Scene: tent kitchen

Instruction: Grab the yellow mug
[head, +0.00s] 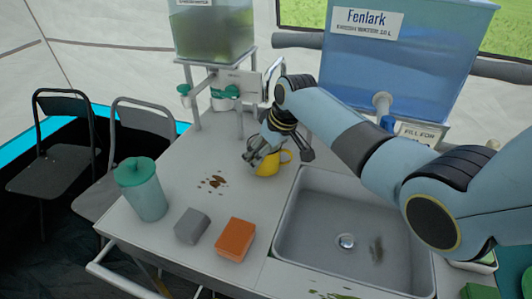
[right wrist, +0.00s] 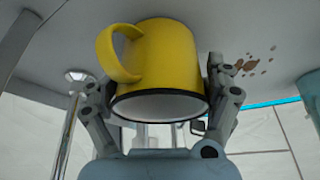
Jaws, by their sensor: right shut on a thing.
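The yellow mug (head: 267,168) is at the back of the counter, just left of the sink, partly hidden by my right gripper (head: 277,152). In the right wrist view the mug (right wrist: 160,60) sits between both fingers of my right gripper (right wrist: 160,95), its dark rim facing the palm and its handle on the left. The fingers press against the mug's sides near the rim. I cannot tell whether the mug touches the counter. My left gripper is not in view.
The sink (head: 285,235) lies to the right of the mug. A teal-lidded pitcher (head: 146,192), a grey block (head: 192,226) and an orange block (head: 235,240) stand at the front left. Brown spots (head: 213,182) mark the counter. Water tanks (head: 400,60) stand behind.

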